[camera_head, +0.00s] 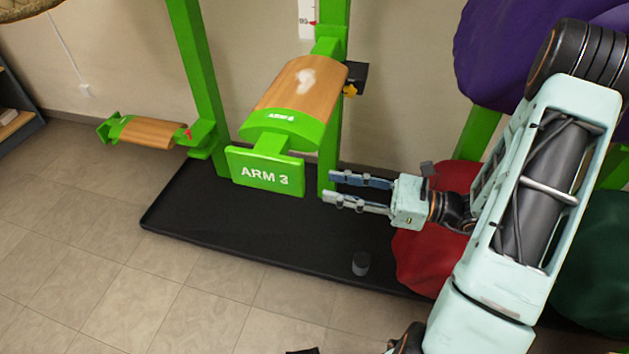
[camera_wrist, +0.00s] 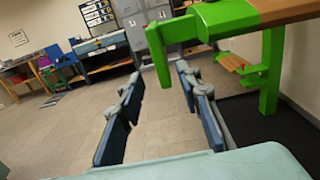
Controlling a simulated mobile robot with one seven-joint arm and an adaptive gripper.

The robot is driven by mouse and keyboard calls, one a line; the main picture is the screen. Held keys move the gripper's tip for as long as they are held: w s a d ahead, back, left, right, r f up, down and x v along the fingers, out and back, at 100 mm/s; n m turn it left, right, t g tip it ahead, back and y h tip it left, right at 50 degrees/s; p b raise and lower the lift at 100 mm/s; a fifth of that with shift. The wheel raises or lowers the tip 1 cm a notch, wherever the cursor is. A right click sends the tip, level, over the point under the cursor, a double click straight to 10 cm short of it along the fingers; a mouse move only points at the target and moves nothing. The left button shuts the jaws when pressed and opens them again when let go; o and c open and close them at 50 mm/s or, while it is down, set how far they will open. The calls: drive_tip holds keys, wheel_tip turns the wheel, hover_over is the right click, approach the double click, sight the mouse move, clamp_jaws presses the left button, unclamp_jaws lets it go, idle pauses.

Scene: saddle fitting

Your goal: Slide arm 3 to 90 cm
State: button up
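Arm 3 is a wooden-topped green saddle rest (camera_head: 298,84) with a front plate (camera_head: 267,178) reading "ARM 3". It joins a green upright post (camera_head: 327,150) behind it. A yellow knob (camera_head: 350,90) sits at a dark bracket on the post's right side. A white scale strip (camera_head: 307,18) with a red mark is at the top of the picture; its number is too small to read surely. My gripper (camera_head: 328,186) is open and empty, right of the plate and low by the post. In the wrist view, the fingers (camera_wrist: 160,78) are apart, near the rest's green end (camera_wrist: 158,52).
A black base tray (camera_head: 200,225) lies under the posts. A smaller rest (camera_head: 150,132) with a red knob is at left. A small dark cylinder (camera_head: 360,263) stands at the tray's front. Purple (camera_head: 500,50) and red (camera_head: 425,245) padded shapes crowd the right. The tiled floor is clear.

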drive_tip(key=shift+v, duration=1.55)
